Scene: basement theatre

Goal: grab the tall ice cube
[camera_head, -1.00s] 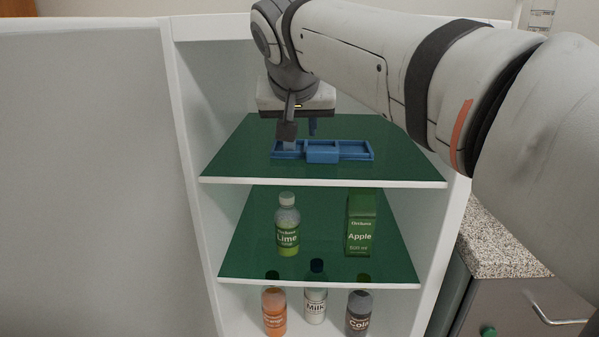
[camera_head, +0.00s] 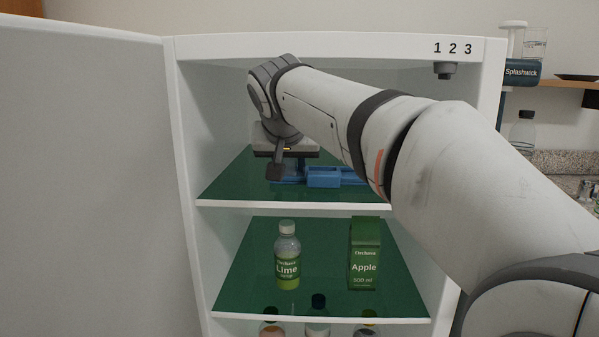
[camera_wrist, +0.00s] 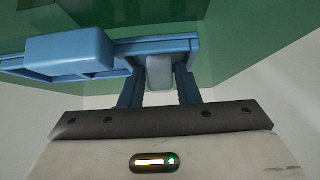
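A blue tray with compartments sits on the green top shelf of the open fridge; its body shows in the head view (camera_head: 325,178) and in the wrist view (camera_wrist: 70,52). A pale, whitish ice cube (camera_wrist: 160,72) stands in the tray's end compartment. My gripper (camera_wrist: 160,90) has one finger on each side of the cube, with narrow gaps seeming to show on both sides. In the head view my gripper (camera_head: 287,173) is down at the tray's left end and hides the cube. Whether any other cubes lie in the tray is not visible.
The fridge door (camera_head: 90,180) stands open on the left. A lime syrup bottle (camera_head: 287,258) and a green apple carton (camera_head: 364,255) stand on the shelf below. Several bottle tops show lower down. The fridge side walls and top edge (camera_head: 330,47) enclose my arm.

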